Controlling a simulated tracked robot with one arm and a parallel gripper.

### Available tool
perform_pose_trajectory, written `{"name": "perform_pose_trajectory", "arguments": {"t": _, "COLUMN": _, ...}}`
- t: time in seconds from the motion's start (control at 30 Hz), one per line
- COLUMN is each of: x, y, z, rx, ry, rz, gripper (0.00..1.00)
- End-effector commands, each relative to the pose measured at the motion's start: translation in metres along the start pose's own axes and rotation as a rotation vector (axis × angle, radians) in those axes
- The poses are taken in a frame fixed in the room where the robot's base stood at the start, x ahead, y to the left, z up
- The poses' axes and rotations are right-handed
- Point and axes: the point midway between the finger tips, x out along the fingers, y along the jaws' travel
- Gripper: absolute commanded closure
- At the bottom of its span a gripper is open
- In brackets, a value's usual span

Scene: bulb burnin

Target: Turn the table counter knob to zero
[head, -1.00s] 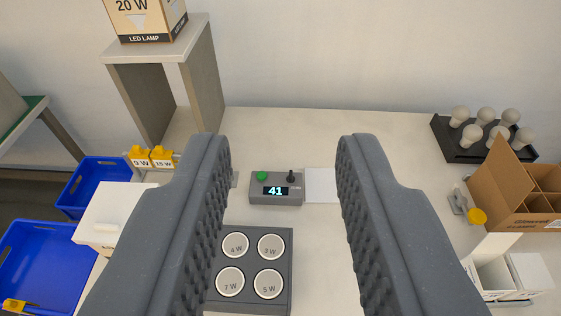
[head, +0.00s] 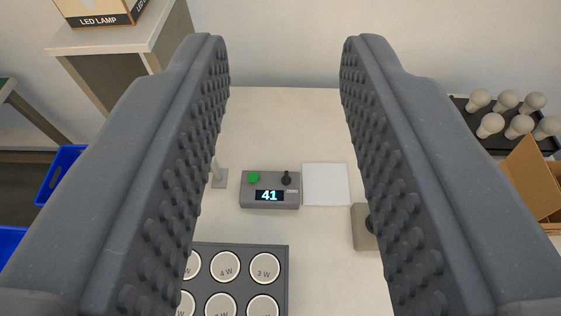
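The table counter (head: 270,202) is a small grey box on the white table, near the middle of the head view. Its dark display reads 41 in light blue digits. A green button (head: 254,177) is at its top left and a small black knob (head: 286,178) at its top right, beside a light label. My gripper (head: 285,60) is open and empty. Its two dark studded fingers frame the counter left and right, and neither appears to touch it.
A white pad (head: 326,185) lies just right of the counter. A dark tray (head: 283,292) of round wattage-marked discs is in front. A beige block (head: 362,235) is partly hidden by the right finger. Bulbs stand in a black rack (head: 470,125) at right. The table behind the counter is clear.

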Motion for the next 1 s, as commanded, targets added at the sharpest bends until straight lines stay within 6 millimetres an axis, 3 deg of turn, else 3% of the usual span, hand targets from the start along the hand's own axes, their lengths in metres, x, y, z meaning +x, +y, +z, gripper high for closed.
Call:
{"name": "perform_pose_trajectory", "arguments": {"t": 0.4, "x": 0.000, "y": 0.000, "z": 0.000, "rx": 0.000, "ry": 0.000, "rz": 0.000, "gripper": 0.69}}
{"name": "perform_pose_trajectory", "arguments": {"t": 0.53, "x": 0.011, "y": 0.000, "z": 0.004, "rx": -0.002, "ry": -0.026, "rz": 0.005, "gripper": 0.69}}
{"name": "perform_pose_trajectory", "arguments": {"t": 0.73, "x": 0.072, "y": 0.001, "z": 0.040, "rx": -0.016, "ry": -0.170, "rz": 0.028, "gripper": 0.69}}
{"name": "perform_pose_trajectory", "arguments": {"t": 1.0, "x": 0.169, "y": 0.002, "z": 0.131, "rx": -0.029, "ry": -0.450, "rz": 0.047, "gripper": 0.69}}
